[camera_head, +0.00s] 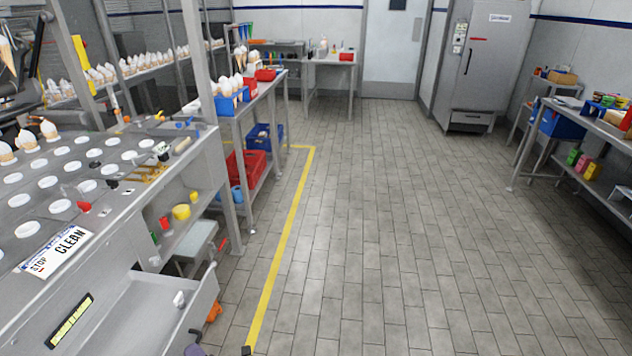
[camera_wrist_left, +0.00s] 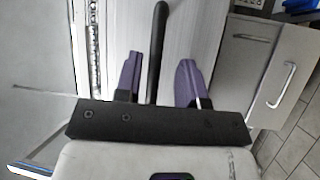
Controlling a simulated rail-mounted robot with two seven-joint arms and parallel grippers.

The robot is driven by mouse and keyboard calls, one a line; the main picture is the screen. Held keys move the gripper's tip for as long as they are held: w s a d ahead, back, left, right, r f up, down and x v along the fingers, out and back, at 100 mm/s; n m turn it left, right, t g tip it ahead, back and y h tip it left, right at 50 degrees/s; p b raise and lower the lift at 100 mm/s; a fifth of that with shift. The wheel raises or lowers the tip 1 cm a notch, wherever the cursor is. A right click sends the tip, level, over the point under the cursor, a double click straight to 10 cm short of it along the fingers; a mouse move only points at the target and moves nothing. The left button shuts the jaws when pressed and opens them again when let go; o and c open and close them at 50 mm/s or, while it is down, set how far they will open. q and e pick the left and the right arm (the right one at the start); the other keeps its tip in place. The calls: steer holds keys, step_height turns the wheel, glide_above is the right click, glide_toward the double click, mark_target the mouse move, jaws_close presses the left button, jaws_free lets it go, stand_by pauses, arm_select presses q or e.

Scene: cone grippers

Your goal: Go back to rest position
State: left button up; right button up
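In the left wrist view my left gripper (camera_wrist_left: 159,60) has its two purple fingers apart. A black bar-shaped handle (camera_wrist_left: 160,30) shows between them, with a gap to each finger; I cannot tell how far beyond the fingers it is. No object is held. In the head view, small dark and purplish shapes cut off at the bottom edge may be part of my left gripper; I cannot be sure. My right gripper is in neither view.
A workbench (camera_head: 105,245) with an open drawer (camera_head: 150,318) stands at the left. Cone racks and a shelf with a red bin (camera_head: 247,166) line that side. A table (camera_head: 590,120) stands at the right. The tiled floor (camera_head: 400,230) between is clear.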

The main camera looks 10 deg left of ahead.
arm_select(q)
steer(key=w+d+m+t+h, duration=0.8)
steer(key=m+h, duration=0.3)
steer(key=d+r+m+g+h, duration=0.3)
steer(key=d+r+m+h, duration=0.2)
steer(key=d+m+h, duration=0.65)
steer(key=s+a+r+m+g+y+p, duration=0.1)
steer(key=s+r+m+g+y+p, duration=0.2)
steer(key=s, duration=0.9)
steer(key=s+a+r+m+g+p, duration=0.1)
steer(key=s+r+m+g+p, duration=0.25)
steer(key=s, duration=0.75)
steer(key=s+a+r+m+g+y+p, duration=0.15)
steer(key=s+g+p, duration=0.35)
steer(key=s, duration=0.7)
step_height(320, 180, up, 36)
steer(key=t+p, duration=0.1)
steer(key=p, duration=3.6)
steer(key=shift+w+r+p, duration=0.25)
steer(key=shift+p, duration=0.05)
